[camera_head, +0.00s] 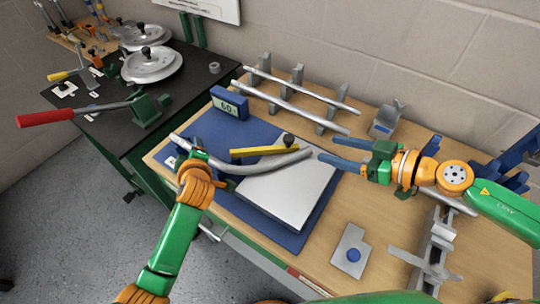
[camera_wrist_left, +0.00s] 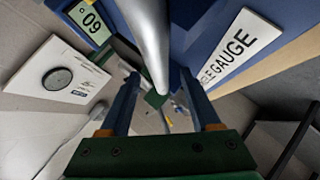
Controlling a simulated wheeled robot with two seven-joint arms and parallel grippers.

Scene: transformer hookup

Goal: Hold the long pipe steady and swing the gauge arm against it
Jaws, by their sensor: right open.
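The long pipe (camera_head: 234,169) is a bent silver tube lying across the gauge plate (camera_head: 290,195) on the blue base. The yellow gauge arm (camera_head: 262,151) with a black knob lies just behind the pipe; whether they touch is unclear. My left gripper (camera_head: 188,152) is at the pipe's left end, its fingers partly hidden in the head view. In the left wrist view the pipe (camera_wrist_left: 150,40) runs toward the space between the blue fingers, with gaps visible on both sides. My right gripper (camera_head: 328,149) is open and empty, just right of the pipe's right end.
A digital readout (camera_head: 229,104) stands at the blue base's back left. Two straight pipes (camera_head: 300,108) rest on grey holders behind. A metal plate with a blue knob (camera_head: 352,252) lies at the front. A black table (camera_head: 90,110) holds a red-handled bender at left.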

